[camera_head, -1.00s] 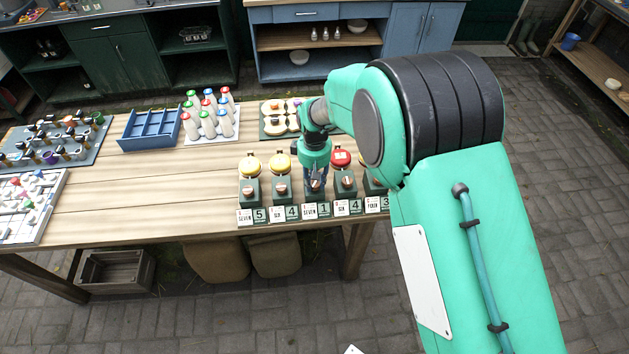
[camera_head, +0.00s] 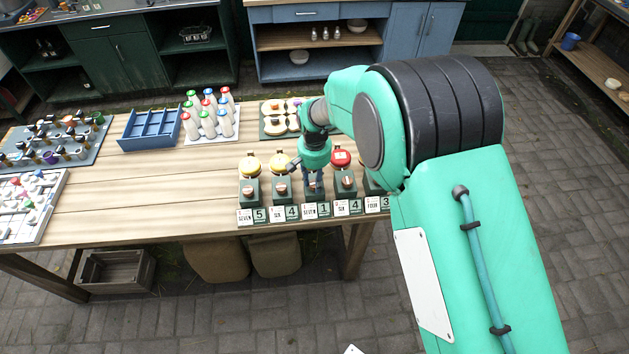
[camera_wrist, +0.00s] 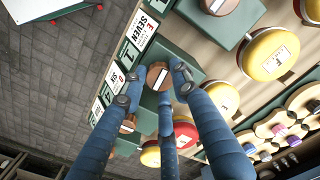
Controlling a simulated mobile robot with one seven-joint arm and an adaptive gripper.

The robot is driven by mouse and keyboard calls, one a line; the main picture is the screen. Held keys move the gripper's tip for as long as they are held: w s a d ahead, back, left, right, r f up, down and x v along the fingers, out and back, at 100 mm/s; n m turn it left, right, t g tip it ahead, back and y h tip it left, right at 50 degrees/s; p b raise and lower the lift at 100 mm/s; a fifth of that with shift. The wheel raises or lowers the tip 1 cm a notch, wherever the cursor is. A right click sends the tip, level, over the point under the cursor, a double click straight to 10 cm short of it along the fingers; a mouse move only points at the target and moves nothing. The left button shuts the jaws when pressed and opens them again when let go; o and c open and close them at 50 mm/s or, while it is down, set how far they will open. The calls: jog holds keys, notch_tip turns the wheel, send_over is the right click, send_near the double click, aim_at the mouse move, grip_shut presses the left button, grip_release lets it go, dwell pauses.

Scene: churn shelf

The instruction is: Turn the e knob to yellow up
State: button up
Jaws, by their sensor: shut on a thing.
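The e knob (camera_wrist: 160,77) is a round wooden knob with a white strip across its face. It sits on a dark green box beside a card (camera_wrist: 139,36) reading E, SEVEN, with a 1 beside it. My gripper (camera_wrist: 152,88) has its blue fingers around this knob, with dark pads at its sides. In the head view my gripper (camera_head: 313,178) is down on the third box from the left and covers most of its knob. I cannot see a yellow mark on the knob.
Neighbouring boxes carry similar knobs (camera_head: 281,189) close on both sides. Yellow caps (camera_head: 250,164) and a red cap (camera_head: 341,157) stand behind them. A blue tray (camera_head: 150,130) and coloured-top bottles (camera_head: 208,118) are farther back left. The table's left middle (camera_head: 150,195) is clear.

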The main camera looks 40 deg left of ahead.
aim_at(314, 183)
jog(key=shift+m, duration=0.9)
jog(key=o, duration=1.1)
jog(key=shift+o, duration=0.2)
notch_tip(314, 183, up, 12)
